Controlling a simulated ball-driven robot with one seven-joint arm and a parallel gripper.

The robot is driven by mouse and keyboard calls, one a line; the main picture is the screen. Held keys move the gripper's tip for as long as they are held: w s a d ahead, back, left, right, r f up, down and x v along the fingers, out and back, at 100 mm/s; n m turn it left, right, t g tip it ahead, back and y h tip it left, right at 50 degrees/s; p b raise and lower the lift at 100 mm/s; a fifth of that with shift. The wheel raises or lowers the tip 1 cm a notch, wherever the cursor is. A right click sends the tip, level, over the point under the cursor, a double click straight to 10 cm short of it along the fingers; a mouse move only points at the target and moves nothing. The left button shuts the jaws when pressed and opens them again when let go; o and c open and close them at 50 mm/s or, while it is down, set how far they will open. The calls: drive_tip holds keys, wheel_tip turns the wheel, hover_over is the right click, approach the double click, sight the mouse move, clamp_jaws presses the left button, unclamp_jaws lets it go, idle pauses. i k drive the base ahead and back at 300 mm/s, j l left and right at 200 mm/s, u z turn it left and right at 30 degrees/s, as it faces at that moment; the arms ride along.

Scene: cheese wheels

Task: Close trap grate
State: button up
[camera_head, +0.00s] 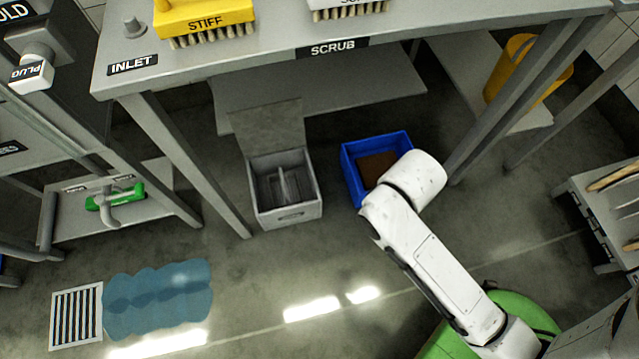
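A grey open-topped box (312,202) stands on the floor under the bench, with a divider or bar inside. A flat grey panel (268,128) rises from its back edge like a raised lid, so the box top is uncovered. A slatted floor grate (77,317) lies at the lower left and looks flat in its frame. I cannot tell from labels which of these is the trap grate. My white arm reaches up from the lower right towards a blue bin. My gripper does not show.
The blue bin (349,171) with brown contents stands right of the grey box. A blue puddle (160,299) lies beside the floor grate. The bench (270,50) and its legs overhang the box. A tool rack (590,215) stands at right. The floor in front of the box is clear.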

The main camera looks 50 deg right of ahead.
sight(273, 126)
drive_tip(key=k+l, duration=0.2)
drive_tip(key=k, duration=0.25)
drive_tip(key=i+j, duration=0.1)
drive_tip(key=i, duration=0.6)
drive_tip(key=i+j+u, duration=0.1)
drive_tip(key=i, duration=0.55)
